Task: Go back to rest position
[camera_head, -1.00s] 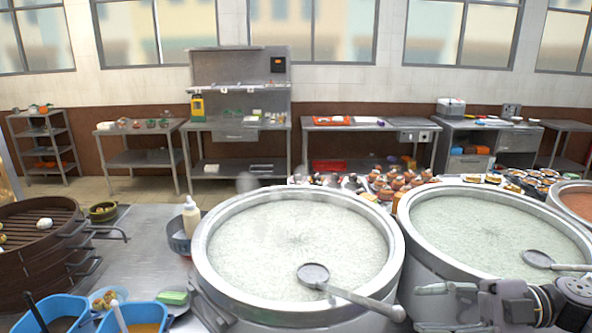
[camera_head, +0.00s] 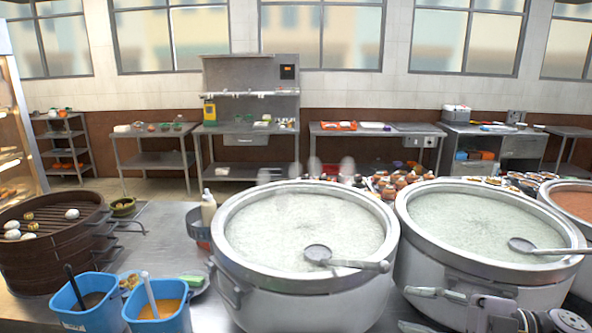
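My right gripper (camera_head: 412,309) is at the lower right, in front of the right stockpot (camera_head: 416,252). Its two fingers point left and are spread apart with nothing between them. My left gripper is not in view. The middle stockpot (camera_head: 300,284) holds pale congee, and a ladle (camera_head: 340,260) lies in it with its handle over the right rim. The right stockpot also holds pale congee, with a second ladle (camera_head: 522,245) resting at its right side.
A third pot (camera_head: 572,200) with reddish content stands at the far right. A bamboo steamer (camera_head: 50,255) with several pale items is at left. Two blue tubs (camera_head: 90,308) (camera_head: 158,318) stand at the front left. A bottle (camera_head: 208,212) stands beside the middle pot. Steel tables line the back wall.

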